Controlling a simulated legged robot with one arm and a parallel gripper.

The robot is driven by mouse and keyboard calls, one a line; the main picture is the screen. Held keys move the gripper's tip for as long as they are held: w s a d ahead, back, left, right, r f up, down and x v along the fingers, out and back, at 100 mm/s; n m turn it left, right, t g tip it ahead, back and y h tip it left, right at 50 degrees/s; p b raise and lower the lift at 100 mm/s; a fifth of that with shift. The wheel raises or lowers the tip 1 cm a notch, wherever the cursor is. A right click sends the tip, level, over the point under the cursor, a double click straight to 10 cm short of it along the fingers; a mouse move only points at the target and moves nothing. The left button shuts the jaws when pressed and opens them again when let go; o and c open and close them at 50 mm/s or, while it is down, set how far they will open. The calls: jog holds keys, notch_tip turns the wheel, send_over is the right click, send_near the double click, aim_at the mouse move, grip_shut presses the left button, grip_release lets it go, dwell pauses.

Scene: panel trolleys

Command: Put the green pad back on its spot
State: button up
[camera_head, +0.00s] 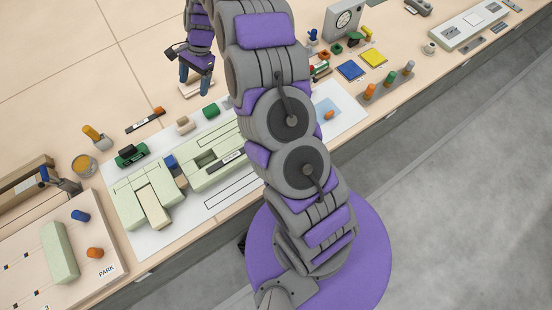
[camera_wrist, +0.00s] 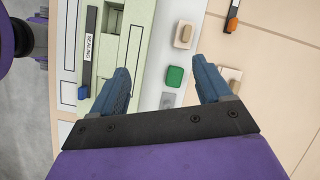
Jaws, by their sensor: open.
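A small green pad (camera_head: 211,110) lies near the back edge of the white sheet. It also shows in the wrist view (camera_wrist: 174,76), between my fingers as seen from above and below their tips, not touched. My gripper (camera_head: 195,84) is open and empty above the table, behind the pad in the head view; its two blue-grey fingers (camera_wrist: 160,76) are spread wide in the wrist view. A grey patch (camera_wrist: 167,101) lies beside the pad. A blue pad (camera_head: 350,70) and a yellow pad (camera_head: 373,57) lie flat at the right.
A beige block (camera_head: 184,124) sits close to the green pad. A pale green fixture (camera_head: 206,166) stands on the sheet. A dark green stamp-like thing (camera_head: 132,155) and an orange-ended tool (camera_head: 146,120) lie left.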

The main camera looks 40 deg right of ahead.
jog(key=s+a+r+n+g+h, duration=0.15)
jog(key=s+r+n, duration=0.25)
jog(key=s+r, duration=0.5)
jog(key=s+a+r+n+t, duration=0.15)
jog(key=s+r+n, duration=0.35)
jog(key=s, duration=0.6)
jog(key=s+d+r+n+h, duration=0.1)
jog(key=s+d+n, duration=0.1)
jog(key=s, duration=0.9)
jog(key=s+d+r+n+g+h, duration=0.1)
jog(key=s+d+n+h, duration=0.1)
jog(key=s, duration=1)
jog(key=shift+s+d+r+n, duration=0.2)
jog(key=shift+s+r+n, duration=0.1)
jog(key=shift+r, duration=0.1)
